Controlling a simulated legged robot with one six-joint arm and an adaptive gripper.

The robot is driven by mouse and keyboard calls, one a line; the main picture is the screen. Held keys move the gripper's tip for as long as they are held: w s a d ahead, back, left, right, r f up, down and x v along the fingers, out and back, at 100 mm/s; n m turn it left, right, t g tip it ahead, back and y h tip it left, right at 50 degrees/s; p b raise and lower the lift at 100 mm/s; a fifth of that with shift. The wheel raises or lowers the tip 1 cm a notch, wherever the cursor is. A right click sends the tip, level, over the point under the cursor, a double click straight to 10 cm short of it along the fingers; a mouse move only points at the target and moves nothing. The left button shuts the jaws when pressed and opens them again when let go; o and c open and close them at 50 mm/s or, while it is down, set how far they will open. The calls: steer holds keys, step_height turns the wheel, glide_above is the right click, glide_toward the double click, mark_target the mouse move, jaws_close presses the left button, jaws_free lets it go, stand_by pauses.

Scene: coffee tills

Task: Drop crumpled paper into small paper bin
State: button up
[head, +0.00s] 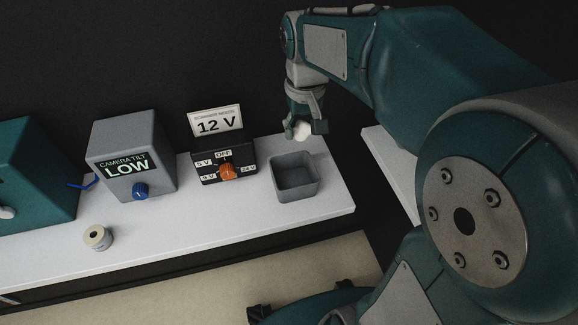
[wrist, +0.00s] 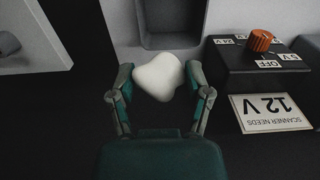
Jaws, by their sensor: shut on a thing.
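The crumpled paper is a white lump (wrist: 158,76) between the two fingers of my gripper (wrist: 160,92) in the wrist view. My gripper is shut on it. In the head view the paper (head: 301,131) shows small and pale at my gripper (head: 304,128), raised behind the bin. The small paper bin is a grey, open-topped square box (head: 296,192) near the right end of the white counter. Its inside looks empty in the head view. In the wrist view the bin (wrist: 172,42) is at the top, beyond the paper and cut off by the frame.
A black box with an orange knob (head: 228,171) and a "12 V" sign stands left of the bin. A grey "LOW" box (head: 133,160), a teal box (head: 32,175) and a small roll (head: 97,237) are farther left. The counter (head: 225,218) is clear in front of the knob box.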

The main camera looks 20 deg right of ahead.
steer(key=shift+s+f, duration=0.1)
steer(key=shift+f, duration=2.8)
steer(key=o, duration=0.7)
step_height(320, 180, up, 12)
steer(key=shift+a+f, duration=0.1)
steer(key=s+f+t, duration=0.1)
steer(key=s+t, duration=0.1)
steer(key=s, duration=0.2)
steer(key=s+f+t, duration=0.1)
steer(key=s, duration=0.4)
steer(key=s+f+t, duration=0.2)
steer(key=s, duration=0.3)
steer(key=shift+t, duration=0.3)
